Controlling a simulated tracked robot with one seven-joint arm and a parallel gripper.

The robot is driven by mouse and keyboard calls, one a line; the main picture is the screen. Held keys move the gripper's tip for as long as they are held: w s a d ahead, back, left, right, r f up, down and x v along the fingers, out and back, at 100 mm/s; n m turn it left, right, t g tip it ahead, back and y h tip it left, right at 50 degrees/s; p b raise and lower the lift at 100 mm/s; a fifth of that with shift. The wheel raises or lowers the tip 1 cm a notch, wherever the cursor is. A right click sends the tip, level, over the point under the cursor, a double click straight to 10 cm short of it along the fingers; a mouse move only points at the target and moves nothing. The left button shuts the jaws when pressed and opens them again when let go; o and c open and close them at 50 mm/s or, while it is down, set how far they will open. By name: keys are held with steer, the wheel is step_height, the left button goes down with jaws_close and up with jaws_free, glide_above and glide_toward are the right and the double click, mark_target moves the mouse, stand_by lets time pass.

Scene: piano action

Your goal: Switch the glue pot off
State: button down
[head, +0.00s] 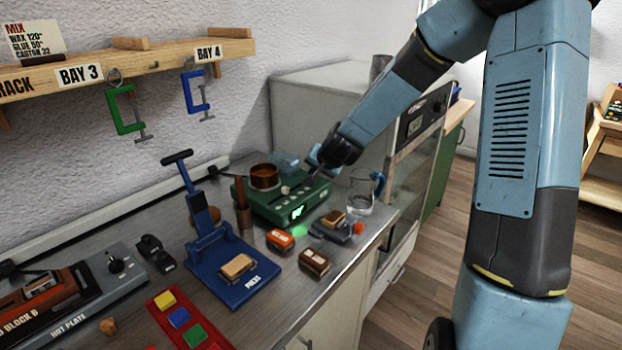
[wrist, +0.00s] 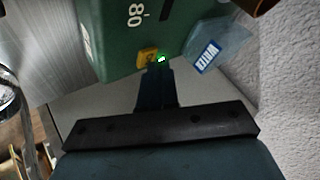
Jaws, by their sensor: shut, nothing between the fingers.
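The glue pot is a green box (head: 268,208) with a copper pot (head: 264,176) on top and a lit green display (head: 297,212) on its front. My gripper (head: 313,178) is at the box's right end, fingers shut and empty. In the wrist view the green box (wrist: 120,38) fills the top, with the marking "80" on it. My shut fingers (wrist: 159,72) point at a small yellow part (wrist: 147,55) and a glowing green light (wrist: 161,59) at the box's edge. I cannot tell whether the fingertips touch it. The switch's position is not clear.
A clear container labelled WATER (wrist: 207,57) stands close beside the fingers. A glass jug (head: 361,192) stands right of the box. A blue press (head: 231,265), small blocks and a hot plate (head: 75,300) crowd the bench. An oven (head: 415,130) is at the right.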

steer(key=shift+f, duration=0.1)
stand_by(0.5)
steer(key=shift+r, duration=0.55)
step_height(320, 180, up, 6)
stand_by(0.9)
steer(key=shift+s, duration=0.1)
stand_by(1.1)
